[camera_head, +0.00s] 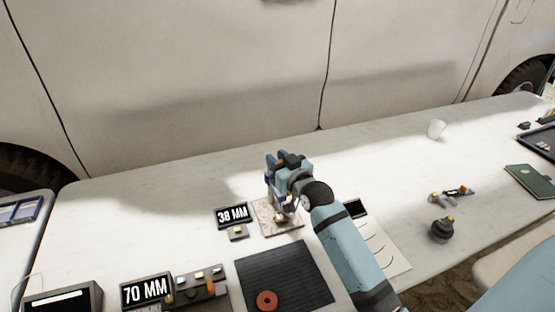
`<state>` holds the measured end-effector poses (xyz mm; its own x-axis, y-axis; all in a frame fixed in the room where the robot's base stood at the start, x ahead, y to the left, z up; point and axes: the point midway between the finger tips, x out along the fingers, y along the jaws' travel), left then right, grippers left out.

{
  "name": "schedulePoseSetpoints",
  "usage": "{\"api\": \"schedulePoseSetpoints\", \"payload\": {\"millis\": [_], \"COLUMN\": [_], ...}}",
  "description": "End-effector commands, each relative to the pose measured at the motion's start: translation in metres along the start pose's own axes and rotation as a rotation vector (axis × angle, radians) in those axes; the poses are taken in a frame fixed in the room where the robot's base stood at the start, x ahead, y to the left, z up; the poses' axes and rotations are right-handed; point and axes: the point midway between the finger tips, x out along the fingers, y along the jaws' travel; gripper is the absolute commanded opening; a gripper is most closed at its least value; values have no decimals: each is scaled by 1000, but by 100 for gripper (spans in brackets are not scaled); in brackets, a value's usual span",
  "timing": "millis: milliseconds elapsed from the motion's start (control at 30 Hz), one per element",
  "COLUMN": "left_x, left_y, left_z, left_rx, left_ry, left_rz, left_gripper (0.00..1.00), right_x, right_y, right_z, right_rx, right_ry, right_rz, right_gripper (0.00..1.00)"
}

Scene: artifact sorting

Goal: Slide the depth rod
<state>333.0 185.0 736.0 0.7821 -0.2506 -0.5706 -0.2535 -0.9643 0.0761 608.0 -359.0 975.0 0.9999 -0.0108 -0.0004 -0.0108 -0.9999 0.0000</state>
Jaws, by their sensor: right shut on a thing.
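My right gripper (277,198) reaches in from the lower right and points down over a light, stone-like square plate (264,217). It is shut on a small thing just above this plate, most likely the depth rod. The fingers and wrist hide most of that thing, so its shape and any contact with the plate cannot be told. A dark display (233,215) reading 38 MM stands just left of the plate. My left gripper is not in view.
A second display (146,291) reads 70 MM, beside a dark block with buttons (203,286). The table's back is clear.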

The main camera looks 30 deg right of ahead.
Motion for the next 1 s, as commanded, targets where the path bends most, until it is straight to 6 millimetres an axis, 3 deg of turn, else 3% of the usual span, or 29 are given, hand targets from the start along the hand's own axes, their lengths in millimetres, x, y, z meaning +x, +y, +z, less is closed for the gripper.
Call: {"api": "schedulePoseSetpoints", "payload": {"millis": [167, 200, 300, 667, 767, 1000], "left_x": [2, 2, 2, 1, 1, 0], "left_y": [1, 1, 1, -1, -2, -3], "left_z": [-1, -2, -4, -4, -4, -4], "left_rx": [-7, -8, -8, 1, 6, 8], "left_ry": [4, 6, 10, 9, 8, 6], "left_rz": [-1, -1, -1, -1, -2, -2], "left_gripper": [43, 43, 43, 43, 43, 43], "right_x": [0, 0, 0, -5, -17, -72], "right_y": [0, 0, 0, 0, 0, 0], "right_z": [2, 2, 2, 2, 3, 3], "right_rx": [-1, -1, -1, 0, -1, -2], "right_ry": [1, 1, 1, 0, -1, -2], "right_rz": [0, 0, 0, 0, 0, 0], "right_gripper": [0, 31, 53, 53, 53, 53]}}
